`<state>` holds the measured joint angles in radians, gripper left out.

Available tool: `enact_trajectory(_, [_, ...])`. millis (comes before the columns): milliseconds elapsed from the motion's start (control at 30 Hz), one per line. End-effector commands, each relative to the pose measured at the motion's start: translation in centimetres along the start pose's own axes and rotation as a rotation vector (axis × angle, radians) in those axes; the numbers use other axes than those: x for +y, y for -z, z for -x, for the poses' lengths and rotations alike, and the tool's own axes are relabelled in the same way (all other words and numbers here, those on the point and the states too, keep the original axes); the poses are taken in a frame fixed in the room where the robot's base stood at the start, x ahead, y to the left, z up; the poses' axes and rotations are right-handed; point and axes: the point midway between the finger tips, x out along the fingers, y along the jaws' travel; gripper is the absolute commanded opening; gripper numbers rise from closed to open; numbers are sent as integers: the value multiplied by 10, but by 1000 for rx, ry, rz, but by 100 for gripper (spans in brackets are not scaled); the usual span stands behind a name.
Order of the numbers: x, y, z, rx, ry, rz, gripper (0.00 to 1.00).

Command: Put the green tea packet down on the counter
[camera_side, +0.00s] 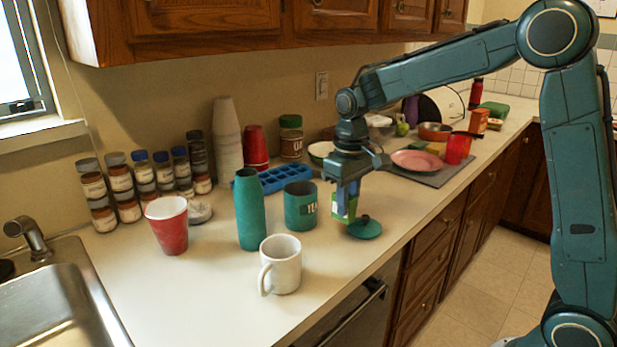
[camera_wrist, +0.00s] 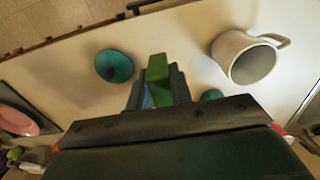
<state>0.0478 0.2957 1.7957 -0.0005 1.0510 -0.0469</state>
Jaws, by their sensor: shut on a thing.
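The green tea packet (camera_side: 339,209) is a small green box with some blue on it, held upright between the fingers of my gripper (camera_side: 347,200). It also shows as a green block in the wrist view (camera_wrist: 157,68), between the dark fingertips (camera_wrist: 158,85). My gripper is shut on it and points down over the counter (camera_side: 345,270). In the side view the packet is just behind a teal lid (camera_side: 365,228); I cannot tell whether its bottom touches the counter.
A teal canister (camera_side: 300,207) stands left of the packet, with a teal bottle (camera_side: 249,212) beyond it. A white mug (camera_side: 281,265) and a red cup (camera_side: 168,226) stand nearer. A blue tray (camera_side: 285,178) lies behind.

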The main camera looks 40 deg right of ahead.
Motion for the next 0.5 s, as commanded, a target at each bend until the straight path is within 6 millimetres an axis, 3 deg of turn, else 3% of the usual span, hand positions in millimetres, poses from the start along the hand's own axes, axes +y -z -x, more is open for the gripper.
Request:
enact_trajectory(233, [0, -1, -44, -3, 0, 0, 0])
enact_trajectory(500, [0, 0, -59, 0, 0, 0, 0])
